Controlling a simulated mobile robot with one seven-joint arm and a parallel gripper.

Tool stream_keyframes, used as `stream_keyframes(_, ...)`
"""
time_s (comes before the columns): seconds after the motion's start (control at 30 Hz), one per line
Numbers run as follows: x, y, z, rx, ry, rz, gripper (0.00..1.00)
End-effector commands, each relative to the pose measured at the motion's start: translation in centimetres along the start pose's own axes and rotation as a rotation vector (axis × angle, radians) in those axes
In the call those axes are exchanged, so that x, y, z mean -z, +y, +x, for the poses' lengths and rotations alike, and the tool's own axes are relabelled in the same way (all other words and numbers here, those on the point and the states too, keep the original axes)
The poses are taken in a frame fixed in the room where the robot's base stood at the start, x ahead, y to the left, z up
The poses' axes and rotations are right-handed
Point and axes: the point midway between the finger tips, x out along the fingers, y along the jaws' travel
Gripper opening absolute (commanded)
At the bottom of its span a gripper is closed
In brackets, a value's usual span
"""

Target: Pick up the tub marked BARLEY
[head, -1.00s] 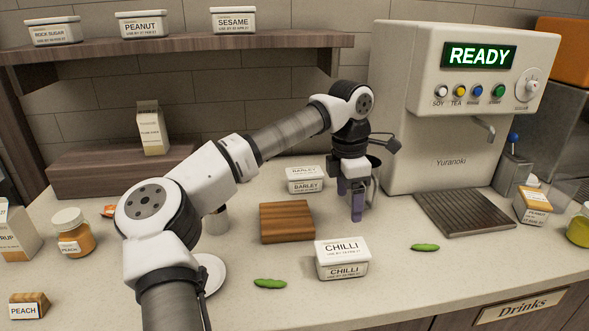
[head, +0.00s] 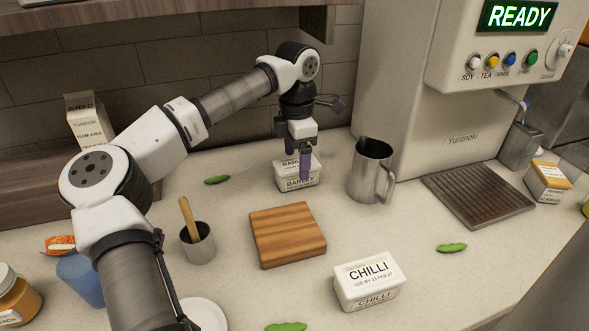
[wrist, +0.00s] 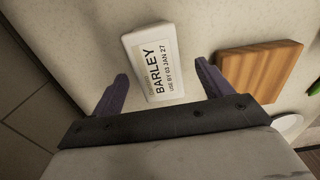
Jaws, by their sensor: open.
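The white BARLEY tub (head: 290,184) stands on the counter behind the wooden board. My gripper (head: 299,172) is over it, pointing down, with one purple finger showing in front of the tub and partly hiding its label. In the wrist view the tub's labelled lid (wrist: 152,62) lies between the two spread fingers of my gripper (wrist: 162,70). The gripper is open and holds nothing. I see gaps between lid and fingers there; I cannot tell how far down the fingertips reach beside the tub.
A metal jug (head: 370,172) stands close right of the tub. The wooden board (head: 287,235) is in front, with the CHILLI tub (head: 367,281) nearer. A cup with a wooden utensil (head: 197,243) and a green pod (head: 217,180) are left. A drinks machine (head: 420,110) stands right.

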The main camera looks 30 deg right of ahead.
Motion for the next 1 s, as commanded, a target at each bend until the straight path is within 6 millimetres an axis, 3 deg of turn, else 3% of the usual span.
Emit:
stream_keyframes(0.3, -0.2, 0.1, 4.2, 0.002, -0.001, 0.001, 0.78)
stream_keyframes(0.6, -0.2, 0.1, 4.8, 0.0, 0.0, 0.0, 0.77)
stream_keyframes(1.0, -0.2, 0.1, 4.8, 0.0, 0.0, 0.0, 0.24)
